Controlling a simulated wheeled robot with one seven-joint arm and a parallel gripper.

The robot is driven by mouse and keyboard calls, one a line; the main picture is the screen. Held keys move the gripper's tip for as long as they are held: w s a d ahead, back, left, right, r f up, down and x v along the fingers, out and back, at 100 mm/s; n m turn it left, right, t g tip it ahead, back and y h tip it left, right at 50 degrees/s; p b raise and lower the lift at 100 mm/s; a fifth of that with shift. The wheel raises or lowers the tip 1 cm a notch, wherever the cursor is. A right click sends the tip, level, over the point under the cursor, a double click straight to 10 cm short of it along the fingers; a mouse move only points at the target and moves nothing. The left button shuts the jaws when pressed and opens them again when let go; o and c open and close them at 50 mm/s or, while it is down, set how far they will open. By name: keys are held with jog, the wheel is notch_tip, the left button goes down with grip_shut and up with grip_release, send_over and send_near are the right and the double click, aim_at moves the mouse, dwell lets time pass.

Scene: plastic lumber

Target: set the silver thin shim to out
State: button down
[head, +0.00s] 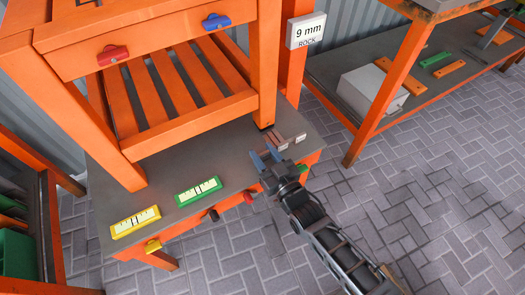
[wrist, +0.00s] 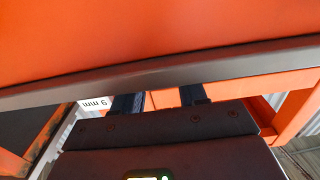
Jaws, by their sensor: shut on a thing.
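My gripper (head: 266,157) is at the front right corner of the low grey platform, with its two blue fingers set apart. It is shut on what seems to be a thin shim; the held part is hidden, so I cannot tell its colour. In the wrist view my two dark fingers (wrist: 160,100) reach behind the platform's grey edge (wrist: 160,77), which hides their tips.
A green block (head: 199,192) and a yellow block (head: 136,222) with pale scales lie on the platform to the left. Red (head: 248,197), black (head: 213,214) and yellow (head: 152,245) knobs line its front. A "9 mm ROCK" sign (head: 306,31) is behind. Paved floor (head: 430,200) is clear at right.

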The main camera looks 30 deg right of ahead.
jog(key=c, duration=1)
grip_release()
jog(key=shift+s, duration=0.15)
jog(key=shift+o, duration=0.2)
jog(key=s, duration=0.8)
jog(key=shift+p, duration=0.4)
jog(key=s+r+g, duration=0.1)
jog(key=s+r, duration=0.6)
jog(key=s, duration=0.5)
jog(key=s+r+g, duration=0.1)
jog(key=s+r, duration=0.6)
jog(key=s, duration=0.5)
jog(key=s+r+p, duration=0.2)
jog(key=r+p, duration=0.4)
jog(key=r, duration=0.5)
jog(key=s+r+g+p, duration=0.1)
jog(key=s+r+p, duration=0.1)
jog(key=r+p, duration=0.5)
notch_tip(320, 180, up, 5)
jog(key=shift+s+f+p, duration=0.1)
jog(key=shift+s+p, duration=0.05)
jog(key=shift+p, duration=0.15)
